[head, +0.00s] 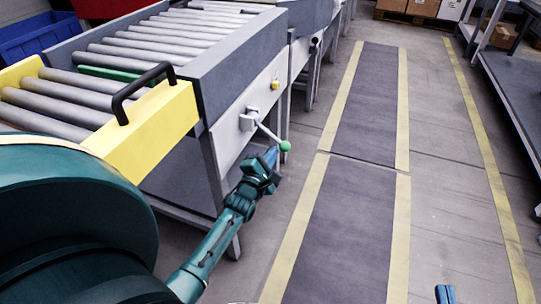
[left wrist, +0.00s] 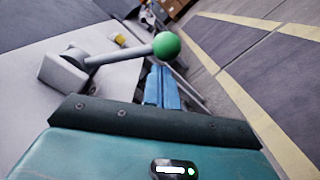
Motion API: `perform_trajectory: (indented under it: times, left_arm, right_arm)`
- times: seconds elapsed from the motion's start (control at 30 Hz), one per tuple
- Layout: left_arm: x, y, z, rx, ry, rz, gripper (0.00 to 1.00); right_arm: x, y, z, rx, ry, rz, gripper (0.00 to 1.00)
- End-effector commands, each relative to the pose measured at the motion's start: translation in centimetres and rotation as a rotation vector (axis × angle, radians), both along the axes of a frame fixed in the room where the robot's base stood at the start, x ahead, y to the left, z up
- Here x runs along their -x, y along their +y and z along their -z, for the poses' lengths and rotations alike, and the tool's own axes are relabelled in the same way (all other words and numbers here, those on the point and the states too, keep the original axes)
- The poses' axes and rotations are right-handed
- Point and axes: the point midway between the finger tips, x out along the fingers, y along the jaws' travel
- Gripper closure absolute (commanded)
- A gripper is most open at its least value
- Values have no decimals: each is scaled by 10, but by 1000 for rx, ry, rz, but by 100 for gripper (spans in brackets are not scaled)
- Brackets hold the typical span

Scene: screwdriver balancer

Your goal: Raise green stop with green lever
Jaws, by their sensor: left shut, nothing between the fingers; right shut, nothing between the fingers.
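The green lever (head: 268,133) has a grey shaft and a green ball on its end. It slopes down to the right from a grey mount on the conveyor's side panel. In the left wrist view the ball (left wrist: 166,45) is just beyond my blue fingertips. The green stop (head: 108,74) is a green bar lying between the grey rollers, about level with them. My left gripper (head: 272,158) is shut and empty, just below and left of the ball; I cannot tell whether it touches. My right gripper (head: 445,294) shows only as blue fingertips at the bottom edge, shut and empty.
A yellow button (head: 275,85) sits above the lever. Dark floor mats (head: 345,225) with yellow edges lie clear to the right. A grey table (head: 515,90) stands far right.

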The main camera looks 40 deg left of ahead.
Motion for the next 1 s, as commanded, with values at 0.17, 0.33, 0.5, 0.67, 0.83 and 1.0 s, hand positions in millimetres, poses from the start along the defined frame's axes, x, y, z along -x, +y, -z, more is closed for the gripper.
perform_trajectory:
  times: [0.17,0.33,0.5,0.67,0.83,1.0]
  left_arm:
    - [0,-1,-2,21,-4,1,100]
    - [-1,-3,-4,54,-12,0,100]
    - [-1,-5,-7,77,-19,1,100]
    - [-2,-7,-12,116,-30,1,100]
    - [-3,-12,-21,195,-50,2,100]
    - [-5,-18,-35,334,-82,3,100]
  right_arm:
    - [0,0,-2,2,13,3,100]
    - [-2,-3,0,8,45,15,100]
    - [-4,-5,-1,7,64,27,100]
    - [-4,-7,-3,10,88,35,100]
    - [-3,-11,-3,12,166,55,100]
    - [-3,-15,-3,20,261,73,100]
